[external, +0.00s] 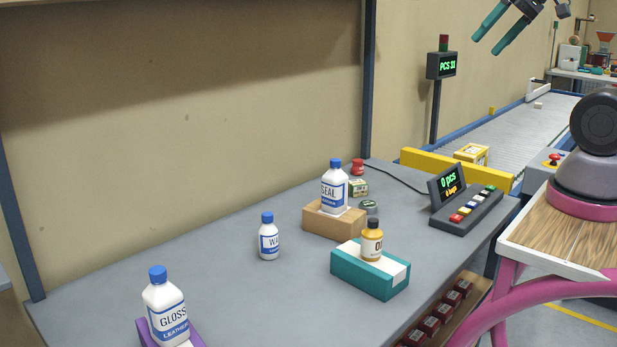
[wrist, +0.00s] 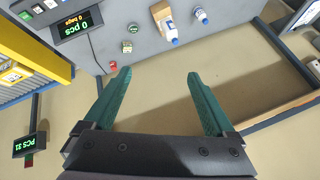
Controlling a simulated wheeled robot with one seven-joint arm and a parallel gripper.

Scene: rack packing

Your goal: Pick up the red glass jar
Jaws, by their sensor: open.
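The jar also shows in the wrist view (wrist: 113,66), just left of my left finger's tip. My gripper (external: 486,44) is high at the upper right of the external view, well above the table and apart from the jar. Its two green fingers are spread wide and empty, as the wrist view also shows (wrist: 158,73).
A teal box (external: 361,283) bears an amber bottle (external: 372,242). A keypad display (external: 467,207) and its cable lie right. A wall (external: 190,110) stands behind.

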